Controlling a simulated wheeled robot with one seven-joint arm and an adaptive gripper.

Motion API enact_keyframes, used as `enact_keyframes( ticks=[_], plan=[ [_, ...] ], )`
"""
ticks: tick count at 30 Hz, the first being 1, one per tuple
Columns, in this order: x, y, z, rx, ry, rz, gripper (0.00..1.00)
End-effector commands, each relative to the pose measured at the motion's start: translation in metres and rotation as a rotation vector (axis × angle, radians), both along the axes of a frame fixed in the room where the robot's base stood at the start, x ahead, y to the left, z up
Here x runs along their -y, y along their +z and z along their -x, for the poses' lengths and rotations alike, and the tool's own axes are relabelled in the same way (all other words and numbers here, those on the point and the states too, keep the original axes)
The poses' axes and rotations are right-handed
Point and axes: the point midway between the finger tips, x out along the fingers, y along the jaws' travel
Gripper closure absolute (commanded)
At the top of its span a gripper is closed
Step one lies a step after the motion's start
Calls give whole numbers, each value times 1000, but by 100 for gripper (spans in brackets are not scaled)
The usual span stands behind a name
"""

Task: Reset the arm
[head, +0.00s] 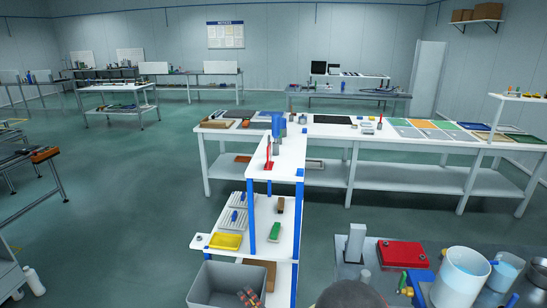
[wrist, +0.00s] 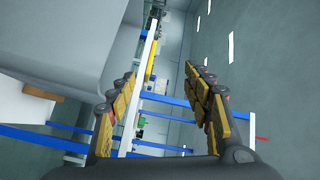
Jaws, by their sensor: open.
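My gripper (wrist: 160,76) shows in the wrist view with its two fingers apart. The fingers carry yellow and red pads, and nothing is between them. Behind the gap are the blue bars and white shelf edge of a rack (wrist: 153,45), apart from the fingers. A large smooth grey surface fills the upper left of the wrist view; I cannot tell what it is. A dark rounded shape at the bottom edge there may be part of my arm.
A white shelf rack (head: 290,150) with blue posts stands at centre. A grey bin (head: 203,290) is at its near end. A red box (head: 402,254) and a white-and-blue cylinder (head: 458,280) stand at lower right. A long white table (head: 410,146) runs behind. Open floor (head: 110,210) lies left.

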Motion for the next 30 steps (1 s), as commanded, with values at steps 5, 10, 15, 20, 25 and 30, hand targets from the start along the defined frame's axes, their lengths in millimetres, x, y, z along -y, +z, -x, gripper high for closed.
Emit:
enact_keyframes(
  ticks=[5,10,15,20,25,30],
  plan=[
    [20,38,-33,17,-63,159,50],
    [53,81,-53,4,-128,354,50],
    [105,139,-53,-41,-192,601,50],
    [160,190,-20,-124,-216,825,50],
    [211,233,49,-234,-187,1024,50],
    [247,259,142,-347,-94,1182,50]
  ],
)
